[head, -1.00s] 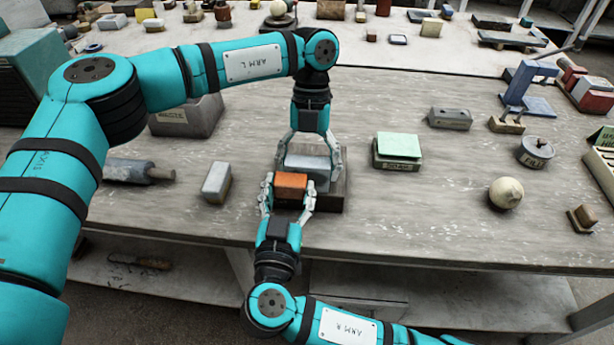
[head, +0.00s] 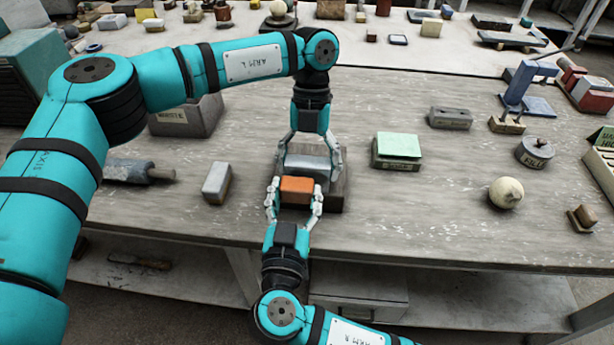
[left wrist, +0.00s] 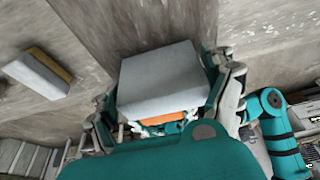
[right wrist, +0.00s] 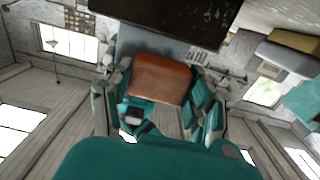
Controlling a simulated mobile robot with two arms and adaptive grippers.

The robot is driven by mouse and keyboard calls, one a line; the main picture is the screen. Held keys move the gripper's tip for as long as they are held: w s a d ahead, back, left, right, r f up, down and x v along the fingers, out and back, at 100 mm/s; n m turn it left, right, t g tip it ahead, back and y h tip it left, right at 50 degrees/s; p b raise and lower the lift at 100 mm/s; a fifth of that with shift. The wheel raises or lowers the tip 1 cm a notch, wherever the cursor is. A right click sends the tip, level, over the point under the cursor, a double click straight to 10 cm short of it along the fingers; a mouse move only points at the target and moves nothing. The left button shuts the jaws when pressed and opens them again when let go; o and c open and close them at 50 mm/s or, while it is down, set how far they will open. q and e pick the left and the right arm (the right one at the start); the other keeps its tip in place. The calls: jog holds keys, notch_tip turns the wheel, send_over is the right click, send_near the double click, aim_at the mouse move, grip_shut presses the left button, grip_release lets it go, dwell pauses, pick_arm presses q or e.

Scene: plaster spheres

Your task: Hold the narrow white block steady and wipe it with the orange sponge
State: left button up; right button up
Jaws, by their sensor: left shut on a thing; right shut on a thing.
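The narrow white block (head: 310,162), light grey-white, sits over a dark brown base (head: 336,196) near the table's front edge. My left gripper (head: 309,168) comes from behind and is shut on the block's two sides. The block also shows in the left wrist view (left wrist: 165,80). The orange sponge (head: 297,190) is in my right gripper (head: 297,187), shut on it at the block's front side. It fills the middle of the right wrist view (right wrist: 160,78). In the left wrist view the sponge (left wrist: 165,117) shows partly behind the block's edge; I cannot tell whether they touch.
Left of the grippers lie a white block with a yellowish base (head: 217,183) and a grey roller-like tool (head: 140,171). A grey box (head: 187,116) stands behind. Right are a green-topped block (head: 398,147) and a plaster sphere (head: 506,192). Bare tabletop lies between these.

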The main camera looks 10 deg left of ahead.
jog(key=shift+w, duration=0.6)
jog(key=shift+d, duration=0.1)
jog(key=shift+d, duration=0.8)
pick_arm(q)
jog(key=shift+s, duration=0.1)
pick_arm(e)
jog(key=shift+a, duration=1.8)
jog(key=shift+d, duration=1.9)
jog(key=shift+a, duration=0.1)
jog(key=shift+a, duration=1.8)
